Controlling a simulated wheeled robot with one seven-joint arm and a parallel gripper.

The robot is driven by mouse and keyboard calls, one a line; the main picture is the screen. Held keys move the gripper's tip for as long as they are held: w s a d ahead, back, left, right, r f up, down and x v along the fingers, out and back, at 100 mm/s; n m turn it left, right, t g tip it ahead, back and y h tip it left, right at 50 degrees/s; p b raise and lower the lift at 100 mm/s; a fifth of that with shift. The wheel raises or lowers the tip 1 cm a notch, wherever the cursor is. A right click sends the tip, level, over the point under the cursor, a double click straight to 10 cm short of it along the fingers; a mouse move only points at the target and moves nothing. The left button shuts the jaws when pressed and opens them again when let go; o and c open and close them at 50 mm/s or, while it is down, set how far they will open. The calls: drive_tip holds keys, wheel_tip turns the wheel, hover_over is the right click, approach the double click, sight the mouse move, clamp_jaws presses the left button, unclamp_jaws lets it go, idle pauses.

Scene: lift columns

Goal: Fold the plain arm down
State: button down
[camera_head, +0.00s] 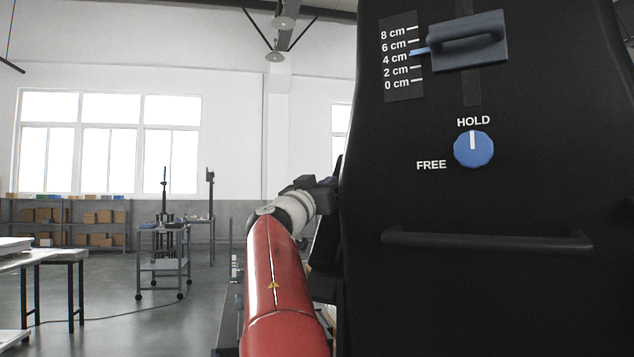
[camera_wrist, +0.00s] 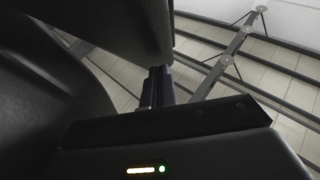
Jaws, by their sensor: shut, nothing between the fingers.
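A tall black panel (camera_head: 460,290) fills the right of the head view. It carries a cm scale (camera_head: 403,57) with a grey slider handle (camera_head: 468,41), its blue pointer between 4 and 6 cm. A blue dial (camera_head: 473,149) has its mark up at HOLD. My gripper reaches past the panel's left edge, where its fingers are hidden. In the wrist view my gripper (camera_wrist: 160,75) is shut and empty, close to a dark rounded piece (camera_wrist: 115,25) above it. I cannot tell whether that piece is the plain arm, or whether they touch.
A black bar handle (camera_head: 487,241) runs across the panel low down. A large dark curved surface (camera_wrist: 45,90) lies at left in the wrist view. A wheeled cart (camera_head: 163,266), a table (camera_head: 45,258) and shelves (camera_head: 85,222) stand far off at left, with open floor between.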

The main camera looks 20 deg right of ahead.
drive_tip(key=shift+w+d+y, duration=0.4)
drive_tip(key=shift+d+y, duration=0.1)
drive_tip(key=shift+a+f, duration=0.1)
drive_tip(key=b+v, duration=0.4)
drive_tip(key=v, duration=0.3)
drive_tip(key=shift+s+a+b, duration=0.2)
drive_tip(key=shift+a+b, duration=0.1)
drive_tip(key=shift+b, duration=0.1)
drive_tip(key=shift+a+f, duration=0.1)
drive_tip(key=shift+f, duration=0.05)
